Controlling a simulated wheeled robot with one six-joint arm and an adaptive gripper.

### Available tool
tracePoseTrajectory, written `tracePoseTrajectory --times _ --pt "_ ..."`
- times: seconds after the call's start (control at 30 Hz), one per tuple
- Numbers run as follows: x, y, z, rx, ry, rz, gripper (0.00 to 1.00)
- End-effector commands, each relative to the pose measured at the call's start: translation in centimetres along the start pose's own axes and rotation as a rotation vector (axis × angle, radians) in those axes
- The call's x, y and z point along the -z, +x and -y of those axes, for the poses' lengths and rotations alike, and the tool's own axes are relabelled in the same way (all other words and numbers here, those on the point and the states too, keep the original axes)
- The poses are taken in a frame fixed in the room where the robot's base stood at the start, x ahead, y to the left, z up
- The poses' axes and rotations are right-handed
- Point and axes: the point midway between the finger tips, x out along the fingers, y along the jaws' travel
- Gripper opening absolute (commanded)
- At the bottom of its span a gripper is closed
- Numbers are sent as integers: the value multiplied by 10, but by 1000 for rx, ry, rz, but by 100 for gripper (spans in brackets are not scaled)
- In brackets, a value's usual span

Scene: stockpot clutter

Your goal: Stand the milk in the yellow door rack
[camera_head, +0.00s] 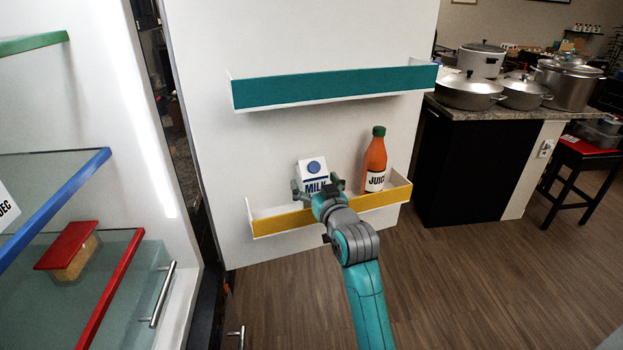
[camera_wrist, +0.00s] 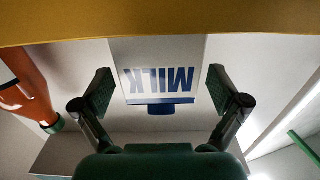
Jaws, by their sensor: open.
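The white milk carton (camera_head: 314,172) with a blue cap and blue lettering is upright at the yellow door rack (camera_head: 290,222), left of the juice bottle. Its base is hidden behind my gripper and the rack's front. My gripper (camera_head: 318,188) is open, with one finger on each side of the carton. In the wrist view the MILK label of the carton (camera_wrist: 158,75) appears upside down between the spread fingers of my gripper (camera_wrist: 160,92), with gaps at both sides. The yellow rack front (camera_wrist: 160,20) crosses the top of that view.
An orange juice bottle (camera_head: 375,163) stands in the right part of the yellow rack. A teal rack (camera_head: 335,87) is above on the same door. Fridge shelves, one holding a red-lidded container (camera_head: 70,252), are at left. Pots (camera_head: 468,92) stand on a counter at right.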

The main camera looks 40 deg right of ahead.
Motion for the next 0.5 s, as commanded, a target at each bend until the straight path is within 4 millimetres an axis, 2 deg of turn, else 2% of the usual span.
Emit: tracePoseTrajectory --times 0.3,0.5 --pt "-1 -65 -1 -1 0 2 98" --pt "0 -89 0 -1 0 0 98"
